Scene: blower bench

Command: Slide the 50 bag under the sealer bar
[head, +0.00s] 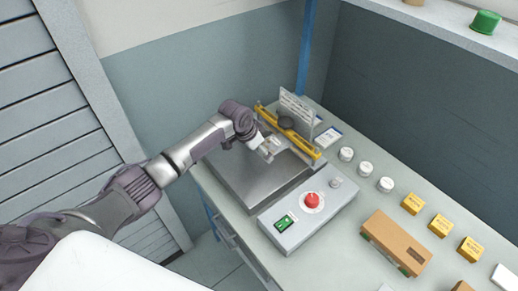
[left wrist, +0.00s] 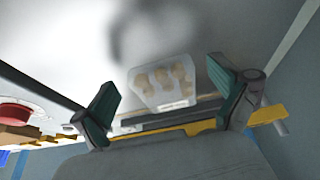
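The bag (left wrist: 162,84) is small and clear with several round tan pieces inside and a pale strip along one edge. In the left wrist view it appears on the sealer's grey metal plate, beside the sealer bar with its yellow edge (left wrist: 178,132). I cannot read a 50 on it. My left gripper (left wrist: 165,96) is open, its two green-padded fingers spread on either side of the bag, with gaps showing. In the head view my left gripper (head: 268,149) is low over the plate (head: 240,181), just in front of the yellow bar (head: 292,132). My right gripper is not seen.
The control box (head: 290,228) with a red knob (head: 312,201) and green switch (head: 285,222) stands in front of the plate. White jars (head: 365,169), yellow boxes (head: 440,225) and a brown carton (head: 396,243) occupy the bench's right side. A clear sign (head: 297,106) stands behind the bar.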

